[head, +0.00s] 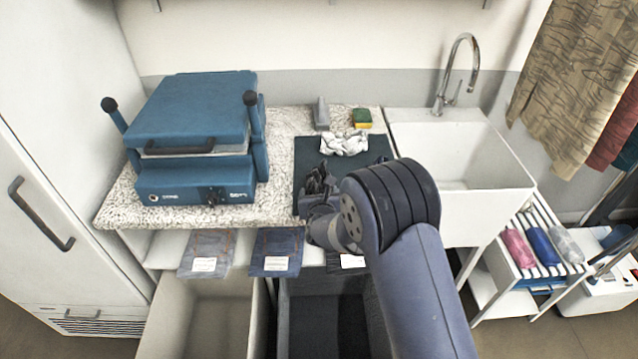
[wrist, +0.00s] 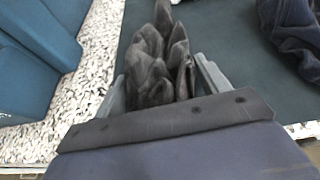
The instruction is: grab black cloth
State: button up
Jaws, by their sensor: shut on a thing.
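The black cloth (wrist: 160,65) is bunched between the two fingers of my gripper (wrist: 160,95) in the wrist view. In the head view my gripper (head: 318,200) is over the dark mat (head: 375,150) on the counter, with the dark cloth (head: 318,180) at its tip. The gripper is shut on the cloth. Its lower part is hidden by my wrist, and I cannot tell whether it still touches the mat. A white crumpled cloth (head: 344,144) lies at the back of the mat. Another dark cloth (wrist: 295,35) lies at the right in the wrist view.
A blue press (head: 190,125) stands left on the speckled counter (head: 280,140). A green and yellow sponge (head: 361,118) and a grey block (head: 321,113) are at the back. A white sink (head: 460,150) with a tap is right. Open bins (head: 205,310) stand below the front edge.

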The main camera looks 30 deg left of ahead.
jog(key=shift+c, duration=0.8)
